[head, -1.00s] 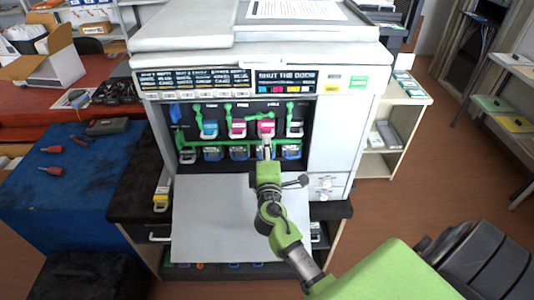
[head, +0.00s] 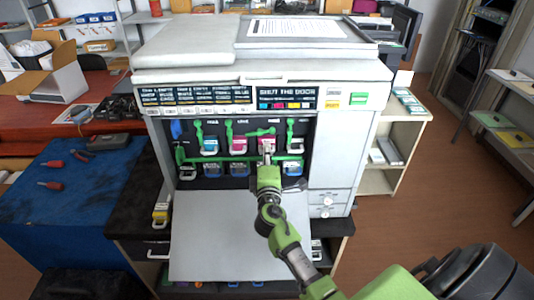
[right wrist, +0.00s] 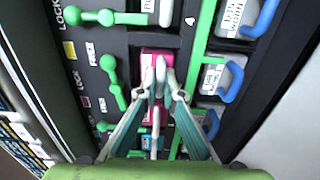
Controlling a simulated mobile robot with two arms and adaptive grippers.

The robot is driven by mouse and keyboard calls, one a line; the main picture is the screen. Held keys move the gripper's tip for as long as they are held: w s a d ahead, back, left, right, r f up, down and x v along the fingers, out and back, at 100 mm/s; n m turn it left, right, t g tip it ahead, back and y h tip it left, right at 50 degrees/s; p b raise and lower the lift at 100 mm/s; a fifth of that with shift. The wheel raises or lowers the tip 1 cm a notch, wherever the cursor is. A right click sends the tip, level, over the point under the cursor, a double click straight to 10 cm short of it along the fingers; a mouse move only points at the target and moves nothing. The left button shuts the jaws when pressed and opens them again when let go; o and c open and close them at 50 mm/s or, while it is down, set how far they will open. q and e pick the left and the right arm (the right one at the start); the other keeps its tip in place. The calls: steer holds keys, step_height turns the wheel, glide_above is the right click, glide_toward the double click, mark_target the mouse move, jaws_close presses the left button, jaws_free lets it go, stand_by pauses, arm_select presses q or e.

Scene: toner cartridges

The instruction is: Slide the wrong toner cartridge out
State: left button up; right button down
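The copier's open bay (head: 312,120) holds an upper row of cartridges: cyan (head: 209,145), magenta (head: 238,144), a second magenta (head: 265,136) third from the left, and one with a white handle (head: 294,146) at the right. My right gripper (head: 267,152) is at the third one. In the right wrist view its fingers (right wrist: 162,92) close in on both sides of the white handle of that magenta cartridge (right wrist: 157,58) and appear to touch it. My left gripper is not in view.
A lower row of bottles with blue handles (right wrist: 232,80) sits close under the right gripper. The copier's door (head: 232,235) lies folded down below the bay. A yellow-labelled cartridge (head: 161,213) stands on the black stand left of the door. A blue workbench (head: 75,195) is at the left.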

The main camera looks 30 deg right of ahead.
steer(key=shift+r, duration=0.2)
steer(key=b+v, duration=0.3)
steer(key=v, duration=1.7)
steer(key=shift+f+b, duration=0.35)
steer(key=shift+b, duration=0.05)
steer(key=c, duration=2.1)
jaws_free()
steer(key=shift+r, duration=0.1)
steer(key=shift+o, duration=0.9)
steer(key=shift+w, duration=0.1)
steer(key=shift+o, duration=1.2)
